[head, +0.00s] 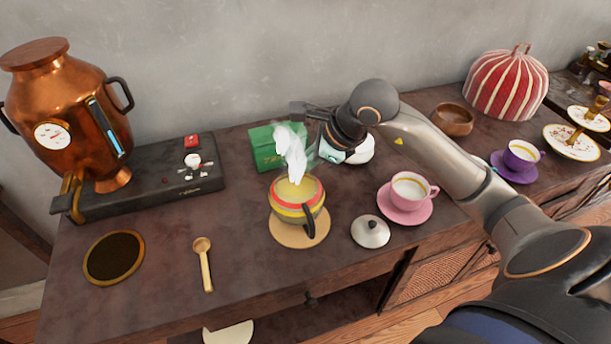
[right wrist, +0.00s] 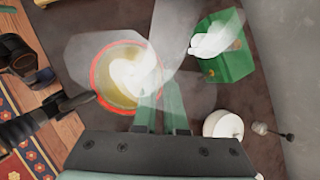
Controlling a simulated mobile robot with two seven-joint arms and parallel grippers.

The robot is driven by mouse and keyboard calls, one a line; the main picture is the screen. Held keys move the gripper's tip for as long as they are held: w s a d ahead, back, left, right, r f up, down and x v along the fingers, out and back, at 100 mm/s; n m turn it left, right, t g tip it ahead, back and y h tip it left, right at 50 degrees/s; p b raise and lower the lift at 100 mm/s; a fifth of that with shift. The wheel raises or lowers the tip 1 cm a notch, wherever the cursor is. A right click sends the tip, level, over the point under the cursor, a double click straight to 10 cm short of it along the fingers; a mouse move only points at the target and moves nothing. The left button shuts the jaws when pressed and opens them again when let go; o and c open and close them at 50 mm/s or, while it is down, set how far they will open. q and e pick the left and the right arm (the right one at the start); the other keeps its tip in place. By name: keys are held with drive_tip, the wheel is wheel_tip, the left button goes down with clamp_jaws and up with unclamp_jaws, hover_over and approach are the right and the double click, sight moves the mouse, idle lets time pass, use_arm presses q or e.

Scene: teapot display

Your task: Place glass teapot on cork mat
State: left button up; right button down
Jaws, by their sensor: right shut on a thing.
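The teapot (head: 288,208), with red and yellow bands, a dark handle and yellow liquid inside, is over the round cork mat (head: 284,241). Whether it touches the mat is hard to tell. White steam rises from its open top. My right gripper (head: 322,158) is at its back right side. In the right wrist view my gripper (right wrist: 160,98) has its fingers at the rim of the teapot (right wrist: 99,98); it is shut, and the contact is blurred by steam. A white lid with a dark knob (head: 370,233) lies right of the mat. My left gripper is not in view.
A green box (head: 264,152) stands behind the teapot. A pink cup (head: 409,189) on its saucer is at the right. A wooden spoon (head: 204,262) and a dark round coaster (head: 113,258) lie at the left. A copper urn (head: 75,110) stands at the far left.

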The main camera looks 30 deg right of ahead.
sight(306, 177)
drive_tip(key=shift+w+d+f, duration=0.1)
drive_tip(key=shift+d+f, duration=0.1)
drive_tip(key=shift+f, duration=0.75)
drive_tip(key=shift+w+d+f, duration=0.1)
drive_tip(key=shift+d+f, duration=0.05)
drive_tip(key=shift+f, duration=0.75)
drive_tip(key=c, duration=1.4)
unclamp_jaws()
drive_tip(key=shift+f, duration=0.2)
drive_tip(key=o, duration=0.4)
drive_tip(key=shift+o, duration=0.2)
drive_tip(key=shift+s+r, duration=0.1)
drive_tip(key=shift+r, duration=0.1)
drive_tip(key=v, duration=1.1)
drive_tip(key=shift+s+r, duration=0.25)
drive_tip(key=shift+r, duration=0.05)
drive_tip(key=shift+d, duration=0.1)
